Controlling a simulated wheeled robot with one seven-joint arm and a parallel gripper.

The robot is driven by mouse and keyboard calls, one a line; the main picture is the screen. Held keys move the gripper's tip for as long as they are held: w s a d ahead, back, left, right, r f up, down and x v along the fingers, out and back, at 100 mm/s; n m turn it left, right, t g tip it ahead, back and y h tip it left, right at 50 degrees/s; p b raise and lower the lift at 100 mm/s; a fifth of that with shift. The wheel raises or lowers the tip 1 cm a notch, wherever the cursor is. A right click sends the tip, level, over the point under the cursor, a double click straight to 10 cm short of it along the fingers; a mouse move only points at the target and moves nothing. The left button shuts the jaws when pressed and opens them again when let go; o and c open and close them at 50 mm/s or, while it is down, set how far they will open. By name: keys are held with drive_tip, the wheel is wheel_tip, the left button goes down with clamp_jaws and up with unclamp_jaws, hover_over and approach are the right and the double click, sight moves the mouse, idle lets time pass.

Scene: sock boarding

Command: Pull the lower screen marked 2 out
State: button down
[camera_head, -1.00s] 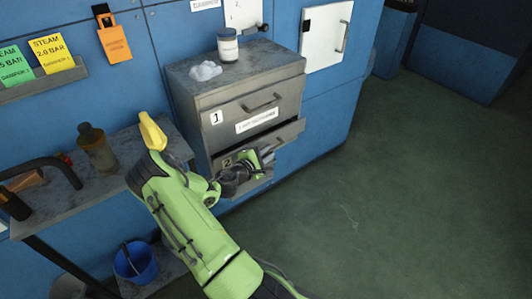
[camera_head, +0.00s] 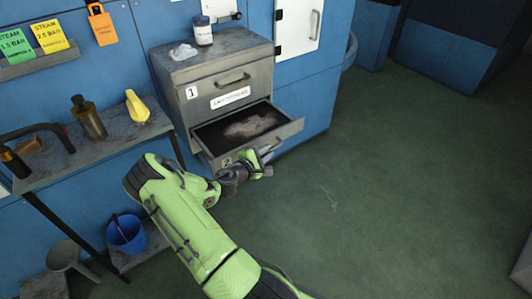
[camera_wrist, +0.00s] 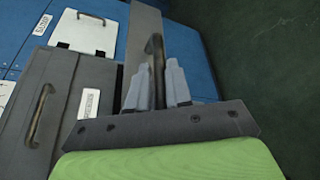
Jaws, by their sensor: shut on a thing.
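The lower screen marked 2 (camera_head: 289,127) is a grey drawer-like screen, slid well out of its cabinet, with dark mesh and a pale dusty patch showing inside. My gripper (camera_head: 267,158) is at its front face. In the wrist view my gripper (camera_wrist: 160,88) has its two grey fingers on either side of the screen's bar handle (camera_wrist: 154,47), shut on it. In the head view my gripper and arm hide the handle and part of the front. The upper drawer marked 1 (camera_head: 207,103) is shut above it.
A white-lidded jar (camera_head: 203,33) and a crumpled white lump (camera_head: 183,51) rest on the cabinet top. A side shelf at left holds a brown bottle (camera_head: 88,118) and a yellow object (camera_head: 137,106). A blue bucket (camera_head: 127,234) stands below. The green floor at right is clear.

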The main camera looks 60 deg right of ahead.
drive_tip(key=c, duration=1.1)
unclamp_jaws()
drive_tip(key=p+v, duration=0.3)
drive_tip(key=v, duration=1.2)
drive_tip(key=shift+a, duration=0.4)
